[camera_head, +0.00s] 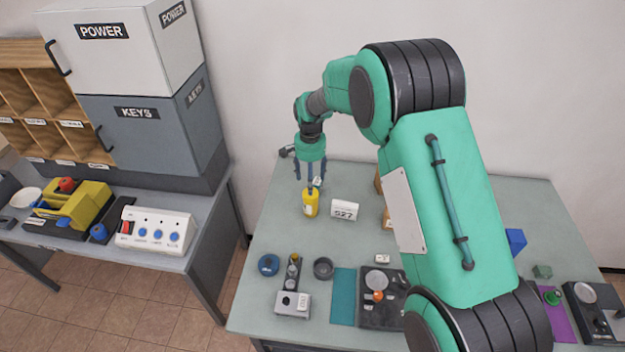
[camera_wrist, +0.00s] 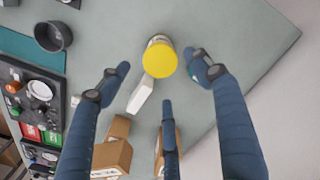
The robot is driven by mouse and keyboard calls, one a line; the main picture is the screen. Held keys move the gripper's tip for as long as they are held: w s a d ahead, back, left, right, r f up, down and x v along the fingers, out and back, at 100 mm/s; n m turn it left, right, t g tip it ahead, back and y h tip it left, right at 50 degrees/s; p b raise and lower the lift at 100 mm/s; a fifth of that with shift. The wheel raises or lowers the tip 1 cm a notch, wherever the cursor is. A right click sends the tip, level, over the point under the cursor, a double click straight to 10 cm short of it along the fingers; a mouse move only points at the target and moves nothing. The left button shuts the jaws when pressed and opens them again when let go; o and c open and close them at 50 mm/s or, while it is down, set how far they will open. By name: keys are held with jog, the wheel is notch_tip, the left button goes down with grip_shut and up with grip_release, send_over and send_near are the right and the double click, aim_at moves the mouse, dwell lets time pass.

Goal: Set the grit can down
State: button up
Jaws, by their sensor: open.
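The grit can appears to be the yellow can (camera_head: 311,206), standing upright on the grey-green table (camera_head: 262,240) near its far left corner. In the wrist view I see its round yellow top (camera_wrist: 160,58) from above, with a strip of its side. My gripper (camera_head: 310,182) is directly above the can, pointing down. In the wrist view its three dark blue fingers (camera_wrist: 158,76) are spread around the can's top with visible gaps. The gripper is open and holds nothing.
A white numbered block (camera_head: 344,211) stands just right of the can; it also shows in the wrist view (camera_wrist: 140,95). Cardboard boxes (camera_wrist: 112,155) are close by. A dark round cup (camera_head: 323,268) and a control panel (camera_head: 382,311) are nearer the front.

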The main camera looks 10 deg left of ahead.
jog(key=shift+r, duration=0.1)
jog(key=s+d+r+t, duration=0.1)
jog(key=s+d+r, duration=0.25)
jog(key=r, duration=0.35)
jog(key=s+d+r+n, duration=0.1)
jog(key=s+d+r, duration=0.1)
jog(key=d+r, duration=0.35)
jog(key=s+d+r+t, duration=0.1)
jog(key=s+d+r, duration=0.15)
jog(key=r, duration=0.45)
jog(key=s+d+r+n+t, duration=0.1)
jog(key=s+d+r+n, duration=0.1)
jog(key=s+d+r, duration=1)
jog(key=s+d+t, duration=0.1)
jog(key=s+d, duration=0.3)
jog(key=s, duration=0.8)
jog(key=s+d+n+t, duration=0.1)
jog(key=s+d, duration=0.3)
jog(key=s, duration=0.8)
jog(key=shift+s+d+r+n+t, duration=0.15)
jog(key=shift+d+r+n+t, duration=0.15)
jog(key=shift+f, duration=0.1)
